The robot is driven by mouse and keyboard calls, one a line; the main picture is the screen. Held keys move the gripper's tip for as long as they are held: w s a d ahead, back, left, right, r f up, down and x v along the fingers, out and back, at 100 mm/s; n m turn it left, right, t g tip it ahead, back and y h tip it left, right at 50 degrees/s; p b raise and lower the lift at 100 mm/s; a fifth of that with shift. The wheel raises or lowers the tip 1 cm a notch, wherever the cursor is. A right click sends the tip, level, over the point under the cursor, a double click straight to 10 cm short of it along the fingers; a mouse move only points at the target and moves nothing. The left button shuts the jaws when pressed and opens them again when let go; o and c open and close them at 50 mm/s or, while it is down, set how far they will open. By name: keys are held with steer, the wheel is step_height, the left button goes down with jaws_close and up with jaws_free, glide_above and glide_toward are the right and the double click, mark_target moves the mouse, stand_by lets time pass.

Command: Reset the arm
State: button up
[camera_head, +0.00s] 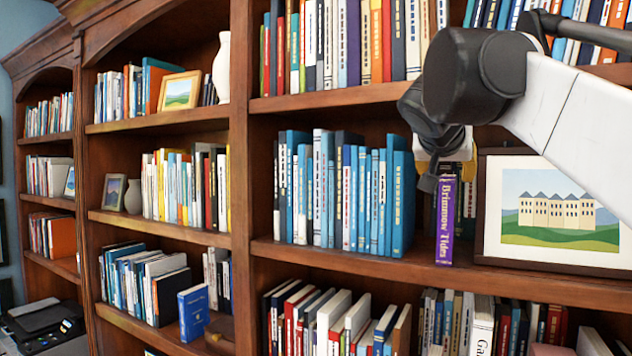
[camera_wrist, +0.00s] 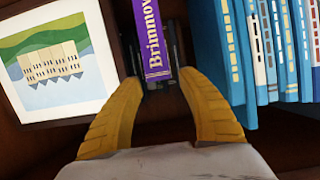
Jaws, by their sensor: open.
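My gripper (camera_wrist: 160,100) has yellow fingers spread apart in the wrist view. In the head view my gripper (camera_head: 440,178) is at the middle shelf, partly hidden by my dark wrist. A purple book titled "Brimnow Tides" (camera_head: 446,225) stands upright on that shelf, right of the blue books. In the wrist view the purple book (camera_wrist: 153,35) lies ahead of the fingertips, roughly in line with the gap between them. The fingers do not appear closed on it.
A framed castle picture (camera_head: 556,212) stands right of the purple book, close to my arm. A row of blue books (camera_head: 345,195) stands to the left. The shelf board (camera_head: 420,266) runs below and another shelf (camera_head: 340,97) above. A small gap of bare shelf lies left of the purple book.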

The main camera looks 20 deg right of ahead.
mark_target(424, 284)
steer(key=shift+v, duration=1.7)
steer(key=a+f+b, duration=0.1)
steer(key=f+b, duration=0.2)
steer(key=f, duration=0.4)
steer(key=a+f+n+y+b, duration=0.1)
steer(key=a+f+b, duration=0.1)
steer(key=f+b, duration=0.2)
steer(key=a+f+y+b, duration=0.1)
steer(key=f+b, duration=0.3)
steer(key=f, duration=0.6)
steer(key=shift+a+f+n, duration=0.1)
steer(key=shift+a+n, duration=0.2)
steer(key=shift+a, duration=0.05)
steer(key=s+a+f+n+y+b, duration=0.2)
steer(key=s+a+f+b, duration=0.2)
steer(key=f, duration=2)
steer(key=s+a+f+n+g+y+b, duration=0.1)
steer(key=s+a+f+n+y+b, duration=0.2)
steer(key=a+f+b, duration=0.7)
steer(key=s+a+f+n+y+b, duration=0.3)
steer(key=f+b, duration=1.7)
steer(key=f, duration=1.8)
steer(key=s+a, duration=0.2)
steer(key=a, duration=0.3)
steer(key=shift+f+g, duration=0.2)
steer(key=shift+g, duration=0.2)
